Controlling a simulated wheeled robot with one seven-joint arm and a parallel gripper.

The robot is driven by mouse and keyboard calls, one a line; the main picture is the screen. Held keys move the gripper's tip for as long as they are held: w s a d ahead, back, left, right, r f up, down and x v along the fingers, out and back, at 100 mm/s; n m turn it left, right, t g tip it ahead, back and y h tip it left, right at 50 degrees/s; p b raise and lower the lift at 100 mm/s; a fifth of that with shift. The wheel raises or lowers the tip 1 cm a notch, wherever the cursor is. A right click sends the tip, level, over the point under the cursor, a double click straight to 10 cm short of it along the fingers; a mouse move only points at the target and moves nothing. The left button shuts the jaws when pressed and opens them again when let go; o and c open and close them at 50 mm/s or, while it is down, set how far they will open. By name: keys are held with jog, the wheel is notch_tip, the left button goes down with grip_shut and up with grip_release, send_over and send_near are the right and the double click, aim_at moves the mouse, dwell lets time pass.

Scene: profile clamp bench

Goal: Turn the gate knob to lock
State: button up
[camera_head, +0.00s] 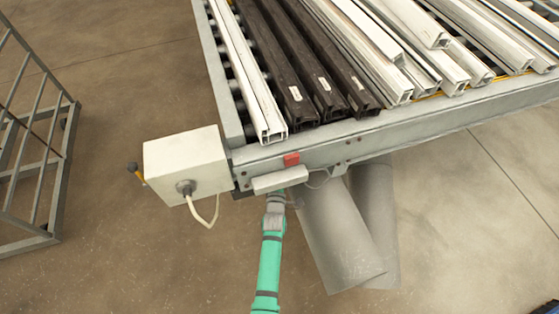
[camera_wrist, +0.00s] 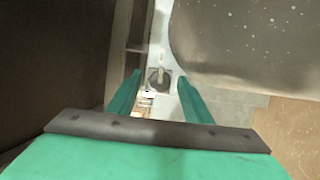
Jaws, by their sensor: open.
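The gate knob (camera_wrist: 158,76) shows in the wrist view as a small pale lever on a dark plate, set on a light surface. The lever looks roughly upright in that picture. My gripper (camera_wrist: 160,78) is open, with one teal finger to each side of the knob in the picture. The knob appears beyond the fingertips; I cannot tell how far, and no contact shows. In the head view my teal arm reaches up to the bench front, and the wrist (camera_head: 274,215) is just below a pale grey housing (camera_head: 280,180). The knob and fingertips cannot be made out there.
The bench frame (camera_head: 350,140) carries several white and dark brown profiles (camera_head: 300,75) on rollers. A white box (camera_head: 187,165) with a cable sticks out at left. A red part (camera_head: 291,159) sits above the housing. Grey panels (camera_head: 340,235) hang close right of my arm. A metal rack (camera_head: 40,150) stands far left.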

jog(key=c, duration=1.1)
jog(key=shift+o, duration=0.2)
jog(key=shift+m, duration=0.4)
jog(key=shift+w+d+r+m+g+y, duration=0.15)
jog(key=shift+m+g+y, duration=0.75)
jog(key=shift+m, duration=1.25)
jog(key=shift+s+d+r+m+g+y, duration=0.1)
jog(key=shift+m+g+y, duration=0.8)
jog(key=shift+m, duration=1.2)
jog(key=shift+w+d+r+m+g+y, duration=0.15)
jog(key=shift+m+g+y, duration=0.75)
jog(key=shift+m, duration=1.25)
jog(key=shift+y, duration=0.3)
